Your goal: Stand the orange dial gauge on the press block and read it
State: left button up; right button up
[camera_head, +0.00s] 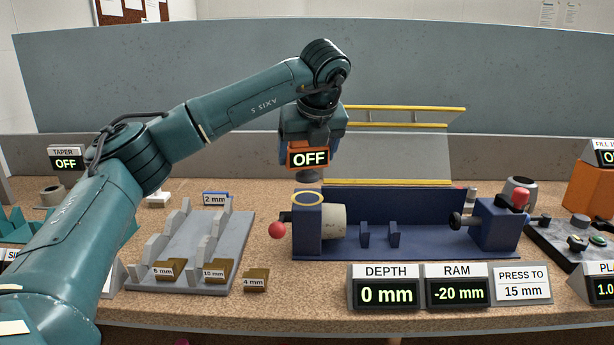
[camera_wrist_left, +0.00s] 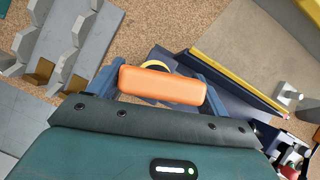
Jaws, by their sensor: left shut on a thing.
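The orange dial gauge (camera_head: 307,145) is held in my left gripper (camera_head: 312,135), and its display reads OFF. In the left wrist view the gauge (camera_wrist_left: 162,87) shows as an orange bar between the blue fingers of the gripper (camera_wrist_left: 160,85). In the head view the gauge is just above the left end of the dark blue press block (camera_head: 307,222), over a yellow ring (camera_head: 307,199) on its top. I cannot tell whether the gauge's foot touches the block. The ring also shows partly behind the gauge in the wrist view (camera_wrist_left: 157,66). My right gripper is not in view.
In front of the press stand signs: DEPTH 0 mm (camera_head: 387,287), RAM -20 mm (camera_head: 458,287) and PRESS TO 15 mm (camera_head: 523,283). A grey rack (camera_head: 226,235) with mm-labelled pieces is left of it. A yellow-edged clear guard (camera_head: 400,150) rises behind the press. A red knob (camera_head: 277,230) sticks out left.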

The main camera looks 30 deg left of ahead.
aim_at(309, 163)
pick_arm(q)
jog(key=shift+f, duration=2.15)
jog(key=shift+f+b, duration=0.1)
jog(key=shift+b, duration=0.25)
jog(key=o, duration=1.2)
jog(key=shift+p+v, duration=0.8)
jog(key=shift+v, duration=5.3)
jog(key=shift+a, duration=0.1)
